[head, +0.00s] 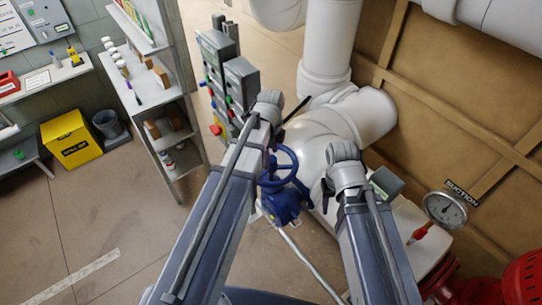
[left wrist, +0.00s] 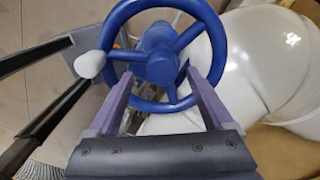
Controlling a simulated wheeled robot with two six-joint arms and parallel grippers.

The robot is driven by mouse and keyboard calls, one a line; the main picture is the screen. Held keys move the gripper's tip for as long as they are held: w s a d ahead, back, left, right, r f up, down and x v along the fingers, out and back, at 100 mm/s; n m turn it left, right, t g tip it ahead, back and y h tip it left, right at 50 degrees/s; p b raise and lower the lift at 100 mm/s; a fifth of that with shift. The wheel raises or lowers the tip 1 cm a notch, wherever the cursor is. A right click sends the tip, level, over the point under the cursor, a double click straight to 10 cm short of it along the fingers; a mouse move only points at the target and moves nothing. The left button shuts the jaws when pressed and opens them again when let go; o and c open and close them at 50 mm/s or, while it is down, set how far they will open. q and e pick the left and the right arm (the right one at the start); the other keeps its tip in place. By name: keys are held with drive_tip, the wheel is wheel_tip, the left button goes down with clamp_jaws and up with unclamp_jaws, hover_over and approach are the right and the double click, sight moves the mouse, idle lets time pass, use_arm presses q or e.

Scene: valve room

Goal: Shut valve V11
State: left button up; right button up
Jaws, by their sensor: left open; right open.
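A blue valve (head: 287,205) with a spoked blue handwheel (head: 291,163) stands beside the white pipe, partly hidden by my left arm. No V11 label can be read. In the left wrist view the handwheel (left wrist: 166,66) fills the top middle, with a white knob (left wrist: 90,64) on its left side. My left gripper (left wrist: 160,84) is open; its two fingers reach over the near part of the rim, one on each side of the hub. Contact cannot be told. My right gripper (head: 328,194) is right of the valve, small and mostly hidden, with nothing seen in it.
Large white pipes (head: 350,120) stand just behind and right of the wheel. A suction gauge (head: 445,209) and red equipment (head: 522,280) are at the right. A grey control panel (head: 240,80) is behind my left arm. A shelf (head: 165,100) stands left; the floor at lower left is clear.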

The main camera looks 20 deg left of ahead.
use_arm(q)
wheel_tip(320, 180, up, 2)
drive_tip(key=shift+r+p, duration=0.1)
drive_tip(key=shift+p, duration=0.4)
drive_tip(key=shift+w+r+p, duration=0.15)
drive_tip(key=shift+r+p, duration=0.2)
drive_tip(key=shift+p, duration=0.1)
drive_tip(key=shift+f, duration=0.1)
use_arm(e)
wheel_tip(320, 180, up, 3)
drive_tip(key=shift+f, duration=0.15)
use_arm(q)
drive_tip(key=n, duration=0.6)
drive_tip(key=shift+n, duration=0.3)
